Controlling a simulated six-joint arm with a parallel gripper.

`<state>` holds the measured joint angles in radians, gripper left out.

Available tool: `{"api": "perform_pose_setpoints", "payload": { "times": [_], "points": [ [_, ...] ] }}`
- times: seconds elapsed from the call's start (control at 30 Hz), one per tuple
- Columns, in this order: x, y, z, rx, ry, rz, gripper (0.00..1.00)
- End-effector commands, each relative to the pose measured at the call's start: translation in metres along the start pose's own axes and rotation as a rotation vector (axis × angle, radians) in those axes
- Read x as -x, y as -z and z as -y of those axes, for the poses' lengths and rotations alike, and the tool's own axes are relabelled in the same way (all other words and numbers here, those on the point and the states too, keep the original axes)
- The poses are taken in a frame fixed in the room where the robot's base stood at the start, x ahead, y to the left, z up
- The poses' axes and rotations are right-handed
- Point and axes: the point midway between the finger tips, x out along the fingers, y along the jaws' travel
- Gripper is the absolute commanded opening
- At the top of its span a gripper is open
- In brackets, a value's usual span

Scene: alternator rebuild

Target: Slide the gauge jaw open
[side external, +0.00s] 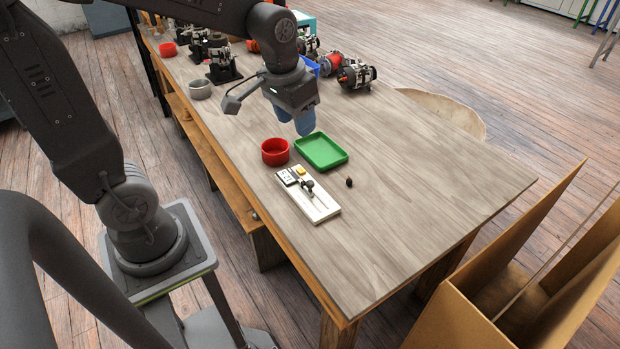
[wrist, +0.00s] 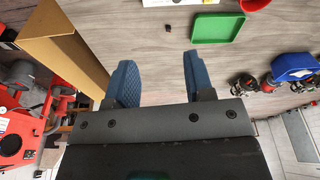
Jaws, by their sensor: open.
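The gauge (side external: 309,193) is a flat white board on the table, near its left edge. It carries a small display block with a yellow part at its far end and a dark knob (side external: 308,184) on a slot. In the wrist view only a strip of the gauge (wrist: 178,3) shows at the top edge. My gripper (side external: 294,122) is above the table, behind the gauge and over the area of the green tray, apart from the gauge. In the wrist view my gripper (wrist: 158,82) has its two blue fingers wide apart with nothing between them.
A red bowl (side external: 275,152) and a green tray (side external: 321,151) stand just behind the gauge. A small dark piece (side external: 349,182) lies to its right. Alternators (side external: 356,74) and a grey bowl (side external: 200,89) are farther back. The table's front right is clear.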

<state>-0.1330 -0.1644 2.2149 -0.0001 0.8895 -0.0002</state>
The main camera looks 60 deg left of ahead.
Motion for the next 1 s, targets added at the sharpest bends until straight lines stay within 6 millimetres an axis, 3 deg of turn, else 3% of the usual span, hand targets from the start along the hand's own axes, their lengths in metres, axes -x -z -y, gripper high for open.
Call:
{"api": "perform_pose_setpoints", "payload": {
  "times": [0.03, 0.2, 0.37, 0.67, 1.0],
  "points": [
    [-0.017, 0.011, 0.006, 0.019, 0.004, 0.045, 0.48],
    [-0.060, 0.036, 0.023, 0.064, 0.008, 0.142, 0.48],
    [-0.084, 0.046, 0.032, 0.086, 0.009, 0.191, 0.48],
    [-0.112, 0.043, 0.034, 0.092, 0.009, 0.207, 0.48],
    [-0.179, 0.028, 0.034, 0.091, 0.009, 0.208, 0.48]
  ]
}}
